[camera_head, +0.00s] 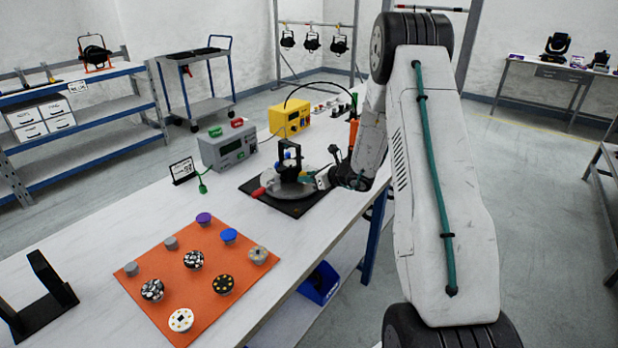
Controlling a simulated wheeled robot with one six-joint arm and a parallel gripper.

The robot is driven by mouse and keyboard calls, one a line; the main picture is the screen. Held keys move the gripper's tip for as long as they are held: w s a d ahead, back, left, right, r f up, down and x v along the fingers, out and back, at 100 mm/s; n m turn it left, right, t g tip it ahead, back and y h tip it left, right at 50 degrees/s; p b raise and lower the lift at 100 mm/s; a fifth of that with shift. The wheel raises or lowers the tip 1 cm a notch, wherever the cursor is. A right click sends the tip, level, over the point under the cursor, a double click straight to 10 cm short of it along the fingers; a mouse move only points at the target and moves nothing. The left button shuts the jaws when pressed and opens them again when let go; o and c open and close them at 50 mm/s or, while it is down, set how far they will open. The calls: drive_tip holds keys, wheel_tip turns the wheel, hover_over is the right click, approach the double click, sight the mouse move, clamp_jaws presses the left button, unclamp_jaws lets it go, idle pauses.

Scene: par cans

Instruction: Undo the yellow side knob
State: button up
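A black yoke-shaped fixture (290,160) stands upright on a round grey plate with a red handle (258,192), on a black base (293,208).
An orange mat (205,328) in front holds several loose knobs, including a purple one (204,218) and a blue one (229,236). A grey box (228,146) and a yellow box (290,115) stand behind. A black stand (45,290) is at left. White tabletop (110,230) is bare between.

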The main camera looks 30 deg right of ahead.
idle(0.3)
drive_tip(key=shift+a+n+t+h, duration=0.1)
drive_tip(key=shift+n+t+h, duration=0.2)
drive_tip(key=shift+n+h, duration=0.55)
drive_tip(key=shift+a+n+t+h, duration=0.1)
drive_tip(key=shift+n+t+h, duration=0.25)
drive_tip(key=shift+n, duration=0.9)
drive_tip(key=shift+s, duration=0.1)
drive_tip(key=o, duration=1)
drive_tip(key=shift+f, duration=0.1)
